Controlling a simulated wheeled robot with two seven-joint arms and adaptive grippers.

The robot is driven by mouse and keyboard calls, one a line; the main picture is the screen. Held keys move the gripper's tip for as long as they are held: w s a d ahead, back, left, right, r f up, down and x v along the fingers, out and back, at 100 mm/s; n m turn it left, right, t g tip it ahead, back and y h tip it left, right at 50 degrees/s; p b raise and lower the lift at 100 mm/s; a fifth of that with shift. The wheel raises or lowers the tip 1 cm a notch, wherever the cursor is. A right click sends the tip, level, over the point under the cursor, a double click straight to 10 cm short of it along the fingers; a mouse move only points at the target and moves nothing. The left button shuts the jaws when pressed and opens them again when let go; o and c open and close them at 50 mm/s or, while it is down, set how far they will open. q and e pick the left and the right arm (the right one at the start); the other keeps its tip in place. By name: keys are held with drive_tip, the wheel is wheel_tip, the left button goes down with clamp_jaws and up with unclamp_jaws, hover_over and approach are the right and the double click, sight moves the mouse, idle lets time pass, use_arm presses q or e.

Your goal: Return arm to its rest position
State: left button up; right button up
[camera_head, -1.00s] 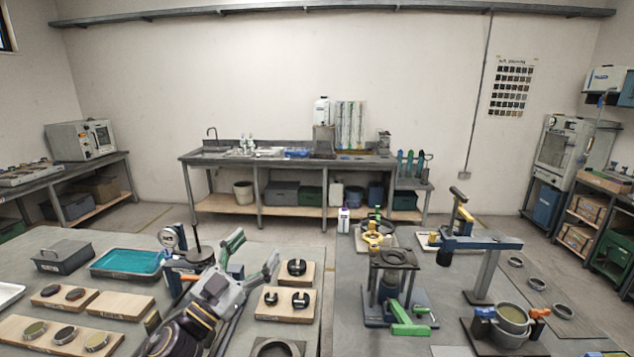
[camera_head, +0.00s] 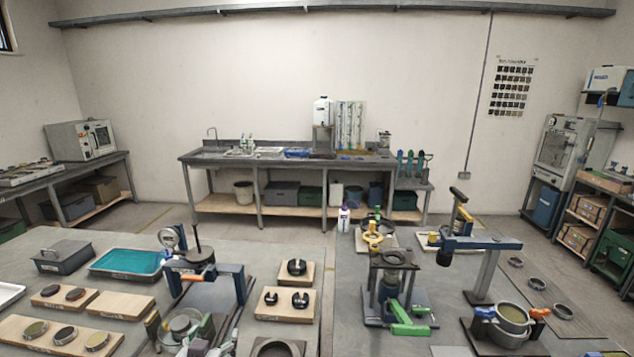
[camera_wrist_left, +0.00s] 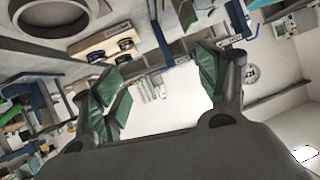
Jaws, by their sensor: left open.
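My left gripper (camera_head: 214,334) shows only in part at the bottom edge of the head view, left of centre, with most of the arm out of frame. In the left wrist view the left gripper (camera_wrist_left: 165,78) is open, its two green-padded fingers wide apart with nothing between them. In the head view it is in front of a blue lever frame (camera_head: 228,268) with a dial gauge on the left table. My right gripper is not in view.
The right table holds a press with a green handle (camera_head: 392,290) and a blue-armed frame (camera_head: 484,243).

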use_arm(q)
drive_tip(key=s+d+f+m+g+h, duration=0.1)
drive_tip(key=s+f+g, duration=0.4)
drive_tip(key=s+f, duration=0.3)
drive_tip(key=s+d+f+m+g+h, duration=0.1)
drive_tip(key=s+f+g, duration=0.4)
drive_tip(key=s, duration=0.5)
wheel_tip(320, 180, down, 30)
drive_tip(key=s+p, duration=0.3)
drive_tip(key=s+a+f+g+p, duration=0.1)
drive_tip(key=s+a+f, duration=0.1)
drive_tip(key=s+f, duration=0.6)
drive_tip(key=s+a+f+p, duration=0.1)
drive_tip(key=s+a+f, duration=0.1)
drive_tip(key=s+f, duration=0.7)
drive_tip(key=s, duration=0.5)
drive_tip(key=shift+s+f+g+y, duration=0.2)
drive_tip(key=shift+g+y, duration=0.1)
drive_tip(key=shift+g, duration=0.1)
